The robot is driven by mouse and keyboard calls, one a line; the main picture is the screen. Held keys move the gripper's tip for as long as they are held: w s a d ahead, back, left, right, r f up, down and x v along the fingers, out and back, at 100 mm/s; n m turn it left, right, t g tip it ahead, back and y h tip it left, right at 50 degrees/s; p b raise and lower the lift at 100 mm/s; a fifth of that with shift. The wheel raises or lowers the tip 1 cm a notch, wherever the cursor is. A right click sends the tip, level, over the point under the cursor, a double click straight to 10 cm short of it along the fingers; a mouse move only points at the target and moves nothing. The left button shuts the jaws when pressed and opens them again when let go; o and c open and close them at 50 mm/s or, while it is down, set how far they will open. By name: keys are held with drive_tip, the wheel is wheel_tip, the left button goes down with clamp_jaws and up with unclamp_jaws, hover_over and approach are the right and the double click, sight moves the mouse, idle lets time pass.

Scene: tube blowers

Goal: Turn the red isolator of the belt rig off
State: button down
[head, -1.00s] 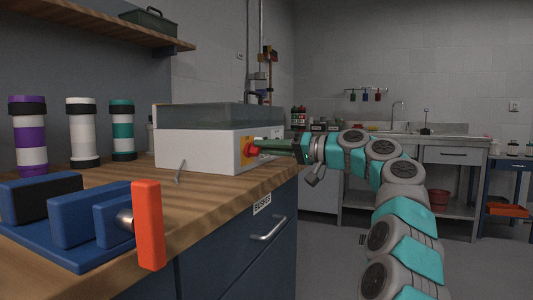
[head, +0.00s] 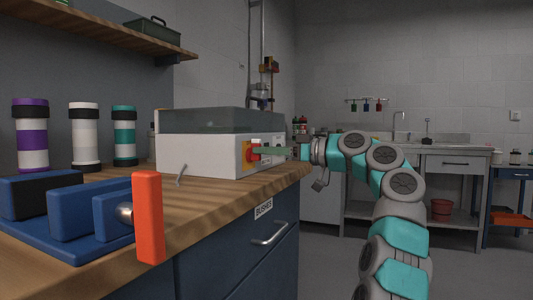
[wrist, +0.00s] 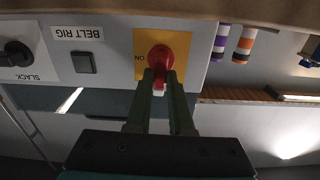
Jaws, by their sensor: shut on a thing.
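The belt rig is a white box (head: 195,153) with a grey-green translucent cover on the wooden bench. Its red isolator (head: 256,142) sits on a yellow plate (head: 247,156) on the end panel. In the wrist view, which shows the panel upside down, the red isolator (wrist: 160,54) is on the yellow plate (wrist: 143,42), with the word ON beside it. A BELT RIG label (wrist: 77,32) is on the same panel. My gripper (wrist: 159,80) has its green fingers shut on the isolator's handle, one on each side.
A dark square switch (wrist: 83,62) and a black SLACK knob (wrist: 17,54) share the panel. A blue fixture with an orange lever (head: 148,217) stands at the bench's near edge. Three banded tubes (head: 84,135) stand behind. Open floor lies right of the bench.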

drive_tip(key=shift+f+n, duration=0.15)
drive_tip(key=shift+n, duration=0.15)
drive_tip(key=c, duration=0.8)
unclamp_jaws()
drive_tip(key=v, duration=0.7)
drive_tip(key=shift+s+d, duration=0.15)
drive_tip(key=shift+d, duration=0.2)
